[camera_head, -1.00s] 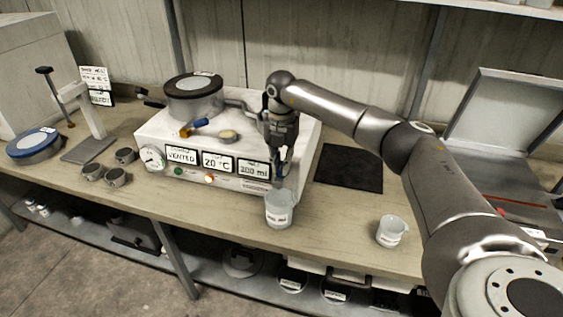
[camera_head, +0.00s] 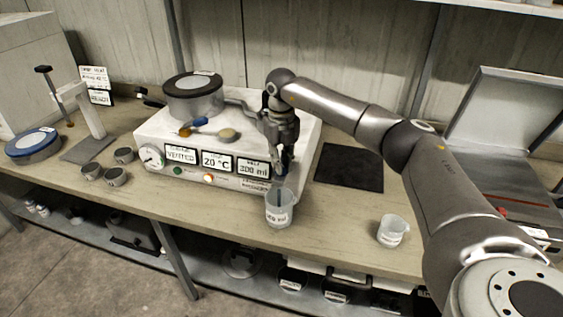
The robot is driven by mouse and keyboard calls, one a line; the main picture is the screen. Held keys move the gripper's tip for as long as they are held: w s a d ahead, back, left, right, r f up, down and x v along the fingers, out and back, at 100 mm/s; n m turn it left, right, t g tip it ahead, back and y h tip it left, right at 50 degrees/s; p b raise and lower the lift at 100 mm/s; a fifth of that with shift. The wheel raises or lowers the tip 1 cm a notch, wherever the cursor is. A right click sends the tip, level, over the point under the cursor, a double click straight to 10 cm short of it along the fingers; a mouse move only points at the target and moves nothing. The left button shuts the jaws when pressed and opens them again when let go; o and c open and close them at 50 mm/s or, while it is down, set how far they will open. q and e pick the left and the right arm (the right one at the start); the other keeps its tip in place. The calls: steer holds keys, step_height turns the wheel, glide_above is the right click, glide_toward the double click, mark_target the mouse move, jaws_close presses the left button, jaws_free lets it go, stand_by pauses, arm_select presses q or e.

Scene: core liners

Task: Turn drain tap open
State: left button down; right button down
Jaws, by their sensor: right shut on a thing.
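My right gripper (camera_head: 282,168) is at the right front corner of the white bench unit (camera_head: 150,133), pointing down. It is shut on the drain tap there, which is mostly hidden behind the fingers, so its handle angle cannot be read. A clear beaker (camera_head: 279,213) with a white label stands upright on the bench just below the gripper. A lidded grey vessel (camera_head: 193,103) sits on the unit, with a blue-handled valve (camera_head: 199,122) in front of it. The unit's displays read VENTED, 20 °C and what looks like 300 ml. My left gripper is not in view.
A second empty-looking beaker (camera_head: 392,231) stands at the front right. A dark mat (camera_head: 349,167) lies behind it. Several small grey cups (camera_head: 115,176), a stand (camera_head: 86,150) and a blue-rimmed disc (camera_head: 33,143) are at the left. An open-lidded box (camera_head: 500,115) is at the right.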

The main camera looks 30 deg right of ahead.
steer(key=n, duration=0.5)
steer(key=shift+n, duration=0.3)
steer(key=shift+r+n+b, duration=0.1)
steer(key=shift+n+b, duration=0.3)
steer(key=shift+n, duration=1.8)
steer(key=c, duration=1.4)
jaws_free()
steer(key=shift+c, duration=0.2)
step_height(320, 180, up, 12)
